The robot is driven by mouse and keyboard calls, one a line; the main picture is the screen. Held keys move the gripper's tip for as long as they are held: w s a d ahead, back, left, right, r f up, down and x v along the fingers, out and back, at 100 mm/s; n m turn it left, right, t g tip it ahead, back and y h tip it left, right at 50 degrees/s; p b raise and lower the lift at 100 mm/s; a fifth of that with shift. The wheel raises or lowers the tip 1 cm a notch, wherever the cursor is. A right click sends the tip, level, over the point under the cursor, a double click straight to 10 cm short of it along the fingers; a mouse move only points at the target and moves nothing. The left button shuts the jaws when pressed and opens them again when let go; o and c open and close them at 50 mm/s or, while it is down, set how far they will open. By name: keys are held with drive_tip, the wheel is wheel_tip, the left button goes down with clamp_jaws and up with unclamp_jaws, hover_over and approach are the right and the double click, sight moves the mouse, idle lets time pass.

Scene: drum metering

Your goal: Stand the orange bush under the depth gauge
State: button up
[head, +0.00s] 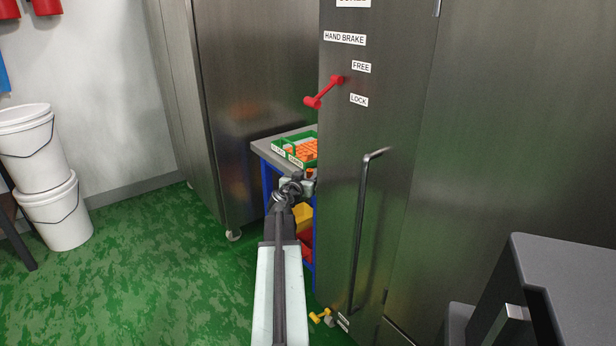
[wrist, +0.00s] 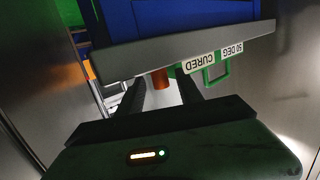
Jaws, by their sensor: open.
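An orange bush (wrist: 161,79) shows in the wrist view, which is upside down. It sits at the edge of the grey worktop (wrist: 180,52), in line with the gap between my fingers. My gripper (wrist: 162,92) is open, one dark finger on each side of that line. I cannot tell whether the fingertips reach around the bush. In the head view my gripper (head: 291,187) is at the worktop's front edge, and a small orange piece (head: 309,174) shows just beside it. I cannot make out the depth gauge in either view.
Green trays (head: 284,146) with several orange pieces stand on the worktop behind my gripper. A tall steel cabinet (head: 400,150) with a red handle (head: 324,92) and a long bar handle (head: 362,230) is close on the right. Another steel cabinet (head: 240,90) stands left. Green floor (head: 160,270) is clear.

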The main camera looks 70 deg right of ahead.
drive_tip(key=a, duration=0.7)
drive_tip(key=shift+w+a+r+p, duration=0.2)
drive_tip(key=shift+a+r+p, duration=0.15)
drive_tip(key=shift+r, duration=0.05)
